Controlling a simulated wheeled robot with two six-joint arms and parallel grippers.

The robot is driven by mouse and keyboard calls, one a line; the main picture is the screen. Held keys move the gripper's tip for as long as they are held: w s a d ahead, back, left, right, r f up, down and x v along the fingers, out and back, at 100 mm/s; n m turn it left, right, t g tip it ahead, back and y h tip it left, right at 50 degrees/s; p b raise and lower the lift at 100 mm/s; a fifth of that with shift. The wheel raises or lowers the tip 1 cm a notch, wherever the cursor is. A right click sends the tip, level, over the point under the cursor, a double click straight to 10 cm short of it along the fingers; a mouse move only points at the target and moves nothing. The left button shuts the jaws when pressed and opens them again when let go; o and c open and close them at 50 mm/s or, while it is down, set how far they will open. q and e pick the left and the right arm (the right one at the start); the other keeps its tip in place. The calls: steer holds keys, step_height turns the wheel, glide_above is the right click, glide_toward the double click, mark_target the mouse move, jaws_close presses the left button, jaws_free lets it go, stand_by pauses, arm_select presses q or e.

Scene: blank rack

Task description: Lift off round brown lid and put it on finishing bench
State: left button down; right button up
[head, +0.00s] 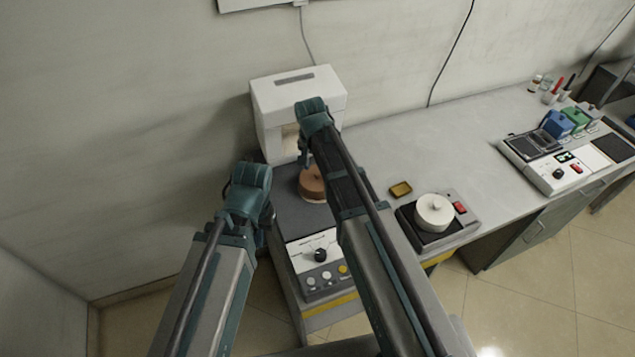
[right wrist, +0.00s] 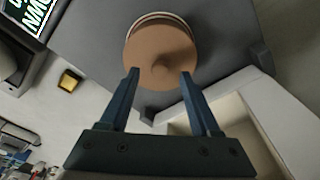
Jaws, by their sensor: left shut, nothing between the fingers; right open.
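The round brown lid (head: 311,185) sits on the dark top of the machine at the left end of the bench. My right arm partly hides it in the head view. In the right wrist view the lid (right wrist: 160,50) shows a small knob in its middle. My right gripper (right wrist: 160,75) is open, with its fingertips near the lid's edge; contact cannot be told. In the head view my right gripper (head: 304,160) is just above and left of the lid. My left gripper (head: 252,192) is shut and empty, left of the machine. Which surface is the finishing bench is unclear.
A white box-shaped unit (head: 297,92) stands behind the lid. Right of my right arm are a small yellow-brown tray (head: 400,189) and a white round lidded piece (head: 434,212) on a dark plate. A control unit (head: 565,160) stands further right. The grey benchtop (head: 440,140) between is mostly clear.

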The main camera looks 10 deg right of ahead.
mark_target(317, 176)
steer(key=f+b, duration=0.1)
steer(key=f, duration=0.1)
steer(key=shift+w+d+f+b, duration=0.15)
steer(key=shift+w+f+b, duration=0.05)
steer(key=shift+f+b, duration=0.2)
arm_select(q)
step_height(317, 176, down, 3)
steer(key=shift+r, duration=0.2)
arm_select(e)
steer(key=shift+r, duration=0.1)
jaws_close()
